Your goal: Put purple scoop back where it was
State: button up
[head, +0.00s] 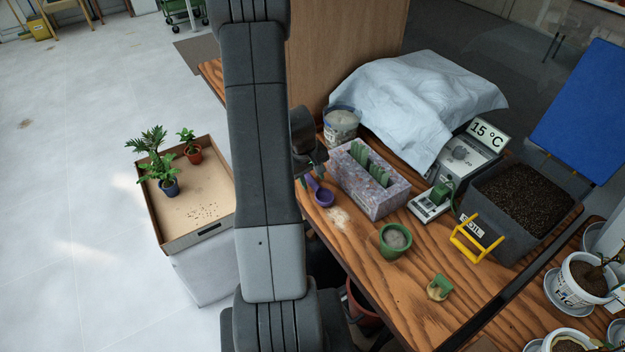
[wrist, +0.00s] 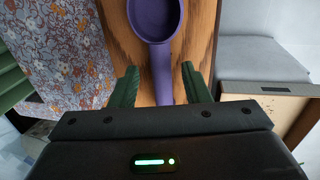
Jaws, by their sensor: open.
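The purple scoop (head: 324,198) lies on the wooden table (head: 385,292), near its left edge and in front of the patterned box. In the wrist view the scoop (wrist: 155,20) has its bowl at the top and its handle running down toward me. My gripper (head: 310,180) is low over the scoop's handle; my arm hides part of it in the head view. In the wrist view its green fingers (wrist: 160,76) are apart, one on each side of the handle, with gaps visible. I cannot tell the exact height of the fingers.
The patterned box (head: 368,192) with green dividers stands close right of the gripper. Behind it is a grey bucket (head: 341,124). A green pot (head: 394,240), a scale (head: 432,204) and a soil bin (head: 520,205) stand further right. A cardboard tray (head: 190,205) with plants is left.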

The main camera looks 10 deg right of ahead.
notch_tip(320, 180, up, 10)
jog(key=a, duration=0.2)
jog(key=shift+s, duration=0.35)
jog(key=shift+d, duration=0.1)
jog(key=f, duration=0.4)
jog(key=d+f, duration=0.1)
jog(key=f, duration=0.3)
jog(key=d+f, duration=0.1)
jog(key=f, duration=0.3)
jog(key=shift+w, duration=0.35)
jog(key=shift+r, duration=0.2)
jog(key=shift+r, duration=0.1)
